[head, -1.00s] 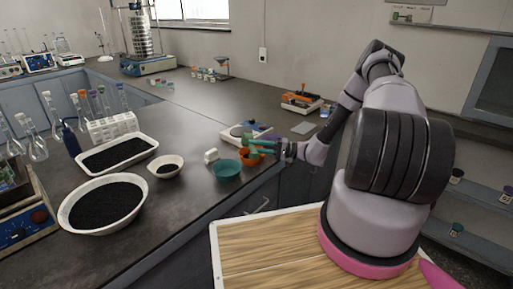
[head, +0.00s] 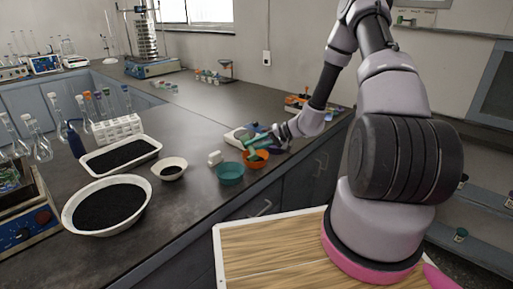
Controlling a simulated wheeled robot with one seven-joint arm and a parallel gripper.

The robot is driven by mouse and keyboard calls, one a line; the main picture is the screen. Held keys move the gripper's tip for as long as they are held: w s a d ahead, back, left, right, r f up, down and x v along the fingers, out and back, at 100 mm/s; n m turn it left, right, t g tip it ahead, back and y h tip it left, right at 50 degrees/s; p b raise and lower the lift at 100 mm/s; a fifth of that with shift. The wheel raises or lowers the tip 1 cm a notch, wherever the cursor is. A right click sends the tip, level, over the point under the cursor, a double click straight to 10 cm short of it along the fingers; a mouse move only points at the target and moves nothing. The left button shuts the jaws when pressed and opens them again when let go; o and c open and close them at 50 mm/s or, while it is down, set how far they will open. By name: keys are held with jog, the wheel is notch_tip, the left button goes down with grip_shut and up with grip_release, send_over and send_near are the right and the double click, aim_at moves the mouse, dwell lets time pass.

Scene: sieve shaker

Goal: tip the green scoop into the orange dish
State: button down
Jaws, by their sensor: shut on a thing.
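My gripper (head: 268,139) is above the bench near its front edge, shut on the green scoop (head: 252,145). The scoop is small in the head view and partly hidden by the gripper; I cannot tell its exact tilt or what is in it. The orange dish (head: 257,160) stands on the bench just below the gripper and scoop. Its upper part is partly covered by them, and I cannot see its contents clearly.
A teal bowl (head: 230,173) stands just left of the orange dish, with a small white object (head: 215,158) behind it. A white balance (head: 237,136) is behind the scoop. Farther left are a small bowl (head: 170,168), a tray (head: 86,164) and a large basin (head: 68,217) of dark grains.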

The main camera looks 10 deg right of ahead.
jog(key=shift+a+r+h, duration=0.1)
jog(key=shift+a+h, duration=0.05)
jog(key=shift+h, duration=0.15)
jog(key=shift+a+r+n+h, duration=0.3)
jog(key=shift+a+n+h, duration=0.1)
jog(key=shift+h, duration=0.4)
jog(key=shift+r+h, duration=0.15)
jog(key=shift+h, duration=1.15)
jog(key=shift+a, duration=0.15)
jog(key=shift+a+r+n+h, duration=0.15)
jog(key=shift+a+n+h, duration=0.1)
jog(key=shift+n+h, duration=0.25)
jog(key=h, duration=0.2)
jog(key=shift+a+r+g+h, duration=0.1)
jog(key=shift+a+g+h, duration=0.05)
jog(key=shift+g+h, duration=0.15)
jog(key=shift+h, duration=0.3)
